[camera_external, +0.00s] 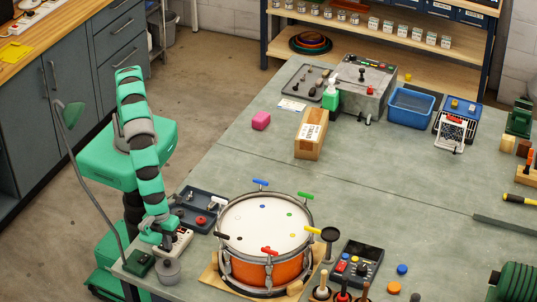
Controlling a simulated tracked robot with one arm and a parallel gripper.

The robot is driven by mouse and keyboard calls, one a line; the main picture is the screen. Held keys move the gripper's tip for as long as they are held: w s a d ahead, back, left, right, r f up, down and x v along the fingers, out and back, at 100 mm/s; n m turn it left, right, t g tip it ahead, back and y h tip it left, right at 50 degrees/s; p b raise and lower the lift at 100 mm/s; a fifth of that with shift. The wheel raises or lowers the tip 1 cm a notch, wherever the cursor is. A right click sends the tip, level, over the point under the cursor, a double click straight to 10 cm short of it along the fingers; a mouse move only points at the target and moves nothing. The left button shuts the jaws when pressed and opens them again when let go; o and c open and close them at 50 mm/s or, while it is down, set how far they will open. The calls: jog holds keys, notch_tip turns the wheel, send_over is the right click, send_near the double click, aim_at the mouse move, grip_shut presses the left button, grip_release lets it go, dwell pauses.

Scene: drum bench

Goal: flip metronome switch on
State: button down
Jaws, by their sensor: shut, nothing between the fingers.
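My gripper (167,241) is low at the front left corner of the bench, beside the drum. Its fingers look closed with nothing held. It is right at a small pale box (182,243) with dark and red details on top, which may be the metronome. My gripper covers part of this box, so I cannot tell whether they touch. The switch and its position are too small to make out. A dark green box (140,263) sits just left of it.
An orange drum (262,270) with colored clamps stands to the right. A dark tray (190,198) with small parts lies behind my gripper, and a grey round knob-like object (168,271) is in front. The bench middle (390,190) is clear.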

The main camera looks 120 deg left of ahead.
jog(key=shift+s+r, duration=0.2)
jog(key=shift+s, duration=0.45)
notch_tip(320, 180, up, 14)
jog(key=w+p, duration=0.1)
jog(key=shift+w, duration=0.35)
jog(key=shift+f, duration=0.1)
